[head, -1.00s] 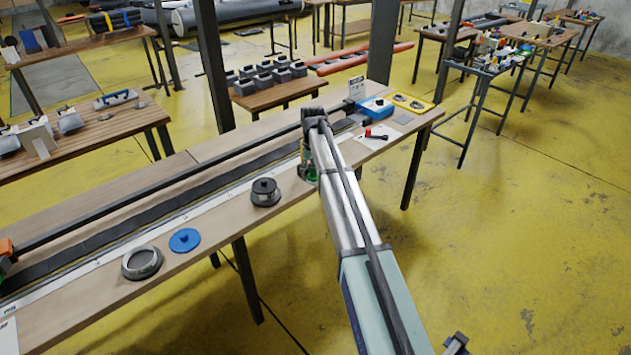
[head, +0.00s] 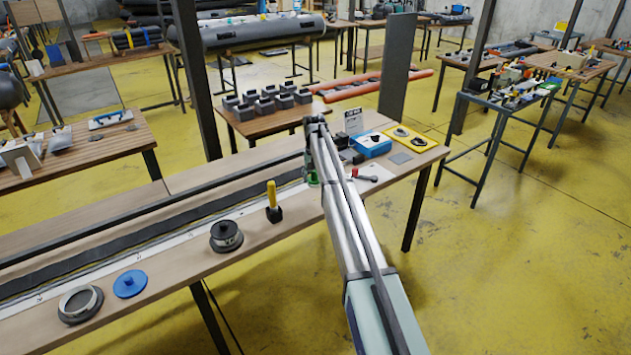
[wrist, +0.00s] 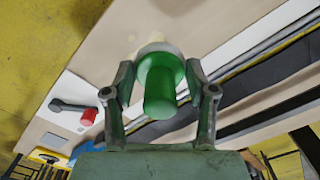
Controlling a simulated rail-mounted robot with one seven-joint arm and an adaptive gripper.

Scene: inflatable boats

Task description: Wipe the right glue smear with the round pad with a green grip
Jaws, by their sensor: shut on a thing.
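My gripper (wrist: 166,92) is shut on the green grip (wrist: 160,92) of the round pad in the wrist view. The pad's pale rim (wrist: 158,48) shows past the grip, over the wooden bench top. A faint yellowish patch (wrist: 176,44) shows beside the pad's far edge; I cannot tell for sure that it is a glue smear. I cannot tell whether the pad touches the bench. In the head view the green grip (head: 313,179) shows below my gripper, low over the bench, partly hidden by my arm. No smear is clear there.
A red-handled tool (head: 365,177) lies on a white sheet right of my gripper, near a blue box (head: 371,144) and a yellow tray (head: 410,137). Left are a yellow-handled brush (head: 272,203), a dark lidded pot (head: 226,236), a blue disc (head: 130,284) and a grey ring (head: 80,304).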

